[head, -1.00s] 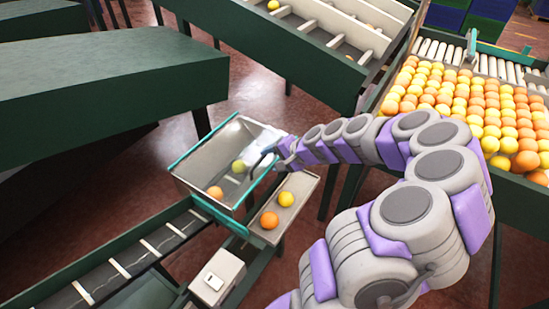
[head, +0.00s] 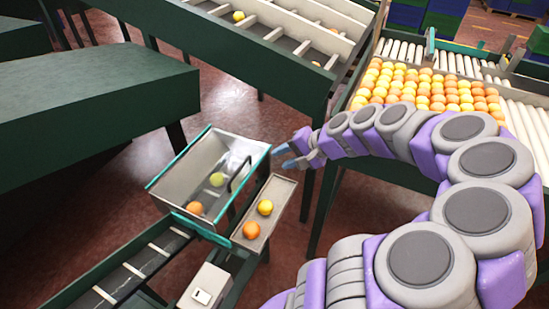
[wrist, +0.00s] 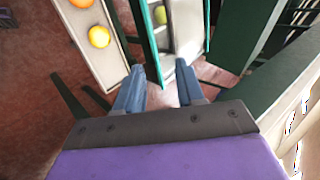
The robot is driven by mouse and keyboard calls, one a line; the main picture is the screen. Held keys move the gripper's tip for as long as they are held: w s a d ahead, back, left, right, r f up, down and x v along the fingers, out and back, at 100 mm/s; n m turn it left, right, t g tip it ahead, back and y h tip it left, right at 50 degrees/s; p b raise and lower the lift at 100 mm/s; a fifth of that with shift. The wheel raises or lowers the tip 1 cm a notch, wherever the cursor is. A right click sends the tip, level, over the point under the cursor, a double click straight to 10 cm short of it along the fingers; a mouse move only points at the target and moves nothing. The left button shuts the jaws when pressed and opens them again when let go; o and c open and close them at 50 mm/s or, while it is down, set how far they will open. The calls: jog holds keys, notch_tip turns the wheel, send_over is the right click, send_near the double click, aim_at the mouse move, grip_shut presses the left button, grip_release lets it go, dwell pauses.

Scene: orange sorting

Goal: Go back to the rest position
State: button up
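My gripper (head: 284,157) is at the end of my grey and purple arm, just right of the teal-edged metal bin (head: 172,178) and apart from it. In the wrist view my gripper's two blue fingers (wrist: 158,88) stand apart with nothing between them. The bin holds an orange fruit (head: 195,209) and a yellow-green fruit (head: 217,180). The narrow tray (head: 280,190) beside it holds a yellow fruit (head: 265,207) and an orange one (head: 251,231). The bin also shows in the wrist view (wrist: 150,50).
A roller table with many rows of oranges (head: 430,90) stands at the upper right. A green-framed chute with dividers (head: 285,40) is at the back. A dark green block (head: 90,110) fills the left, a conveyor (head: 120,275) the lower left. Open floor shows behind the bin.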

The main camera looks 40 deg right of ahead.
jog(key=shift+s+d+r, duration=0.3)
jog(key=shift+s+r, duration=0.1)
jog(key=shift+s, duration=0.05)
dwell(0.3)
jog(key=s+a+r+n+g, duration=0.1)
jog(key=s+a+n+g, duration=0.3)
jog(key=a, duration=0.7)
jog(key=s+a+n+g, duration=0.1)
jog(key=a+n+g, duration=0.3)
jog(key=a, duration=0.8)
jog(key=s+a+n+g+h, duration=0.1)
jog(key=s+n, duration=0.1)
jog(key=s, duration=0.5)
jog(key=s+a+n+g+h, duration=0.1)
jog(key=s+a+n+h, duration=0.1)
jog(key=s, duration=0.5)
jog(key=shift+s+a+n+h, duration=0.3)
jog(key=shift+s+n, duration=0.1)
jog(key=shift+n, duration=0.4)
jog(key=shift+f, duration=0.1)
